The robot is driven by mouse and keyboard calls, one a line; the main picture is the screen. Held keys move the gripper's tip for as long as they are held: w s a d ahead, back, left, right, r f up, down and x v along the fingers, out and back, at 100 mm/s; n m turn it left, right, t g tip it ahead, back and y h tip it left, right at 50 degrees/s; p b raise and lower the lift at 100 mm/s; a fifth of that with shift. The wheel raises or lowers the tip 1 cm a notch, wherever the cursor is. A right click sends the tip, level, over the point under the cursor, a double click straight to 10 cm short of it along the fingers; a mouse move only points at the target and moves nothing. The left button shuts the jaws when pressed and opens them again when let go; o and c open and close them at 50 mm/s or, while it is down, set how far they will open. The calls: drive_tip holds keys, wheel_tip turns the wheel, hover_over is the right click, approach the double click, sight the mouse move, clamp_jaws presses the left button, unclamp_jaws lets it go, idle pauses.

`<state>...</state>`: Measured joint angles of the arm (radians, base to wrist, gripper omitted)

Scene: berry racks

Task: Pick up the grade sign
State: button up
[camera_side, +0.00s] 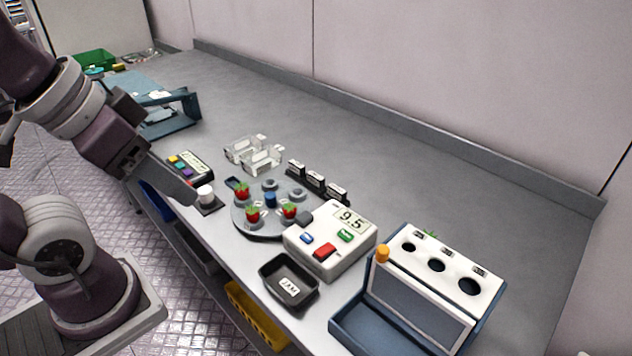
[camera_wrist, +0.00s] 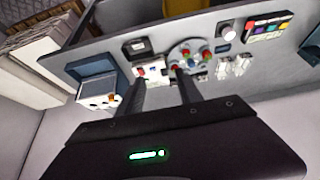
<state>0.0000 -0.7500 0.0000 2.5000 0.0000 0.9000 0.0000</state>
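Three small black signs with white label faces stand in a row behind the round turntable in the side view: the left one (camera_side: 297,167), the middle one (camera_side: 315,181) and the right one (camera_side: 337,193). Their lettering is too small to read, so I cannot tell which is the grade sign. In the wrist view they are small and partly hidden by a finger. My gripper (camera_side: 188,194) is above the bench's front edge, left of the turntable and apart from the signs. In the wrist view my gripper (camera_wrist: 160,78) has its two fingers apart with nothing held between them.
The grey turntable (camera_side: 262,232) holds several strawberries. A white scale (camera_side: 330,238) reading 9.5 and a black tray (camera_side: 289,281) stand right of it. Clear containers (camera_side: 262,158) stand left of the signs. A blue sorting box (camera_side: 405,312) is at right. The bench behind the signs is clear.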

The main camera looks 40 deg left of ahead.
drive_tip(key=m+g+y, duration=0.8)
drive_tip(key=m, duration=0.3)
hover_over(314, 174)
drive_tip(key=s+d, duration=0.3)
drive_tip(key=s, duration=0.1)
wheel_tip(314, 174, down, 14)
drive_tip(key=w+d+f+m+y, duration=0.1)
drive_tip(key=f+m, duration=0.1)
drive_tip(key=w+d+f+m+t+y, duration=0.1)
drive_tip(key=d+f+m+y, duration=0.1)
drive_tip(key=w+d+f+m+t+y, duration=0.1)
drive_tip(key=w+f+m+y, duration=0.1)
drive_tip(key=m, duration=0.1)
drive_tip(key=shift+d+f, duration=0.15)
drive_tip(key=shift+d, duration=0.25)
drive_tip(key=x, duration=0.7)
drive_tip(key=shift+w, duration=0.1)
clamp_jaws()
